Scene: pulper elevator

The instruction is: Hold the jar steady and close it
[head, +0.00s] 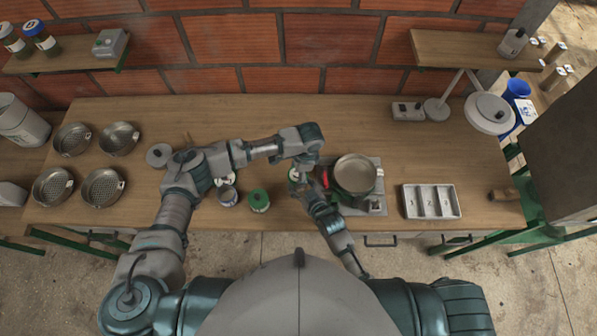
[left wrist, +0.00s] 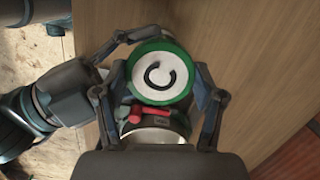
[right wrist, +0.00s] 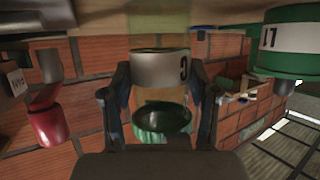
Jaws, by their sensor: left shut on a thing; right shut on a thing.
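The green lid (left wrist: 160,75) has a white disc marked C. My left gripper (left wrist: 160,95) is shut on the lid, with a finger on either side. In the head view my left gripper (head: 300,168) is above my right gripper (head: 308,187). I cannot tell whether the lid sits on the rim.
A metal pan (head: 356,174) stands just right of the grippers. A green-lidded jar (head: 258,201) and another jar (head: 228,196) stand to the left. A numbered tray (head: 432,202) lies at right. The bench behind is mostly clear.

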